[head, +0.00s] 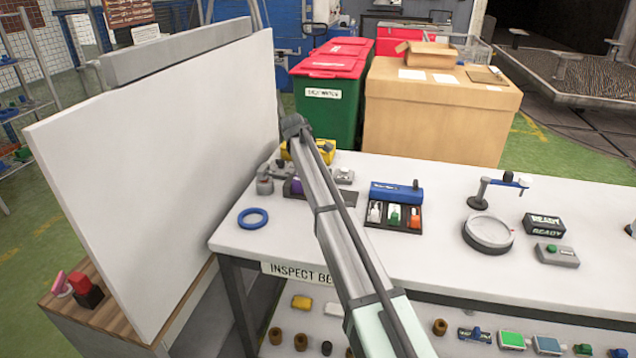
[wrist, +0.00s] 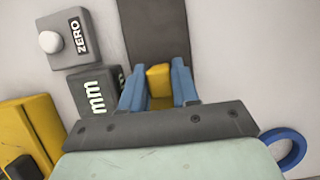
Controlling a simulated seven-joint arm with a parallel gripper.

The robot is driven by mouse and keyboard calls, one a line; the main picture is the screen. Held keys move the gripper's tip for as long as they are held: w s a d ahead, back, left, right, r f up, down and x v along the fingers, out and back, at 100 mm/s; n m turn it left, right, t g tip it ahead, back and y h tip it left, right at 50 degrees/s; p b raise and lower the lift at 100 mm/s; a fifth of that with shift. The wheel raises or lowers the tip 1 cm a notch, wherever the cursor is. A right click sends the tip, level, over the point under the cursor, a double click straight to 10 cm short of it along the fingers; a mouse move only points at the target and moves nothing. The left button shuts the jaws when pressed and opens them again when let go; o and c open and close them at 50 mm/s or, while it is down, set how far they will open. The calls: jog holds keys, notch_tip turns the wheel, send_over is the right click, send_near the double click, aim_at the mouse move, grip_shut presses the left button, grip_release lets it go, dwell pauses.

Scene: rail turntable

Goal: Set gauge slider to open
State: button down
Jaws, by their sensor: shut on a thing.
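In the wrist view my gripper (wrist: 159,84) has its two blue fingers closed on the sides of a small yellow block (wrist: 159,77), apparently the gauge slider. The block sits over a dark grey strip (wrist: 154,30) that runs away from the fingers to the top of the picture. A dark box marked "mm" (wrist: 95,92) stands just left of the fingers. Part of the dark strip shows in the head view (head: 346,199), right of my arm. My arm hides the fingers and block there. I see no mark for the open position.
A grey box with a white ZERO button (wrist: 62,40) and a yellow object (wrist: 28,130) lie left of my gripper. A blue ring (head: 253,218) lies near the bench's left end. A dark tray with a blue lid (head: 397,190) stands to the right.

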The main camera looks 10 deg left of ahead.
jog(key=d, duration=0.8)
jog(key=shift+d, duration=0.3)
jog(key=c, duration=1.2)
grip_release()
jog(key=shift+d, duration=0.15)
jog(key=shift+o, duration=1.4)
jog(key=shift+a, duration=0.2)
jog(key=v, duration=1.3)
jog(key=shift+a+r, duration=0.15)
jog(key=shift+r, duration=0.2)
